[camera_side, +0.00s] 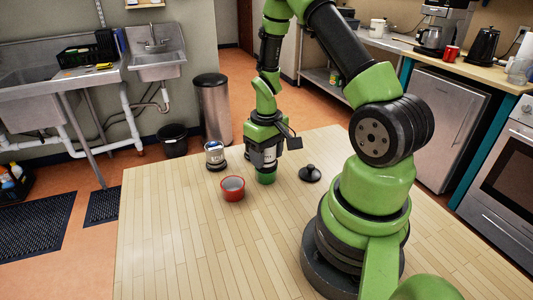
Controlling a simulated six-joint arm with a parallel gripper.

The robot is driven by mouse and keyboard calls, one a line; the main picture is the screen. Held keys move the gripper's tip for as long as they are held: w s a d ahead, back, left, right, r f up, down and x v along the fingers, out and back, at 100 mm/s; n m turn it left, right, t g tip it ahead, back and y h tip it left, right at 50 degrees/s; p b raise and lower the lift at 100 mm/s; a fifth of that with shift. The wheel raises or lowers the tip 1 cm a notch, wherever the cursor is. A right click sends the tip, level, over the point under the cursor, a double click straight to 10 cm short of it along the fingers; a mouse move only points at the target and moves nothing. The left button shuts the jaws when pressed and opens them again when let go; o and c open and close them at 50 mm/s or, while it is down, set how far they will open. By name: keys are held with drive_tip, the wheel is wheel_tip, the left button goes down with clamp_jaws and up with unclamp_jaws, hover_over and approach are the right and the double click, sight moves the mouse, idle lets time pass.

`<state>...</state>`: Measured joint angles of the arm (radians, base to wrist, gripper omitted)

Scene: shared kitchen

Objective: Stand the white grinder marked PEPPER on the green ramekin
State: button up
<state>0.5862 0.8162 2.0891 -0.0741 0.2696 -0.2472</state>
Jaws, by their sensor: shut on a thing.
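My gripper (263,150) points down over the table and is shut on a white grinder (268,156), mostly hidden by the fingers. The green ramekin (266,178) is directly below the held grinder, at the table's far side. The grinder's lower end is at the ramekin's top; I cannot tell whether they touch. A second, white and dark labelled grinder (215,154) stands upright on the table to the left. The lettering on both grinders is too small or too hidden to read.
A red ramekin (232,190) stands just left of and nearer than the green one. A black lid-like piece with a knob (310,174) lies to the right. The wooden table (190,250) is clear at the front left.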

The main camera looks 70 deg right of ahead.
drive_tip(key=shift+f, duration=0.55)
drive_tip(key=o, duration=0.8)
drive_tip(key=shift+r, duration=5.45)
